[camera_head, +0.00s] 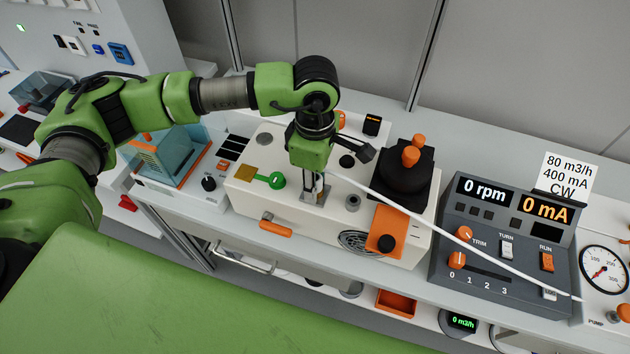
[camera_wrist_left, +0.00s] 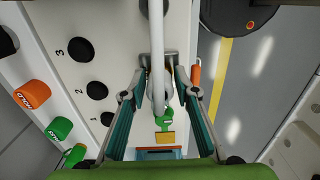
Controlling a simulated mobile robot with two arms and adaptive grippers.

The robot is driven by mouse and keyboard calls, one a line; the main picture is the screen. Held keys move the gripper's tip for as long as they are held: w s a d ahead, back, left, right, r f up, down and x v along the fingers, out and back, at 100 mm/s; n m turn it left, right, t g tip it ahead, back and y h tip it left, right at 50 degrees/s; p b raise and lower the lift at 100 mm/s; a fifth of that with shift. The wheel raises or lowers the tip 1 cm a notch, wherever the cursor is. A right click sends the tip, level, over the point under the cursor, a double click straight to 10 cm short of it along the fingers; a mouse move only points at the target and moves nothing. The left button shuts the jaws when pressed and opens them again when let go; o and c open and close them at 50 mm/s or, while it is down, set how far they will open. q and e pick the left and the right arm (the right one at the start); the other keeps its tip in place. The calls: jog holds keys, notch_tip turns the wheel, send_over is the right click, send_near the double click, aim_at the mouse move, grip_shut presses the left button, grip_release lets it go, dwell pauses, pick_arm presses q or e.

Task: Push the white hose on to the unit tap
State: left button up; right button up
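The white hose (camera_head: 447,232) runs from my left gripper down to the right, across the control box to its far side. My left gripper (camera_head: 317,193) is low over the top of the white unit (camera_head: 413,247), pointing down. In the left wrist view its fingertips (camera_wrist_left: 157,66) close in on both sides of the white hose (camera_wrist_left: 156,35), which passes between them. My right gripper is not in view.
A black round part with orange knobs (camera_head: 411,156) stands on the unit right of the gripper. The grey control box (camera_head: 497,243) with displays is farther right. A clear blue-tinted box (camera_head: 165,157) is to the left.

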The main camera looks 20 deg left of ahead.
pick_arm(q)
jog(key=shift+o, duration=0.6)
notch_tip(320, 180, up, 12)
dwell(0.6)
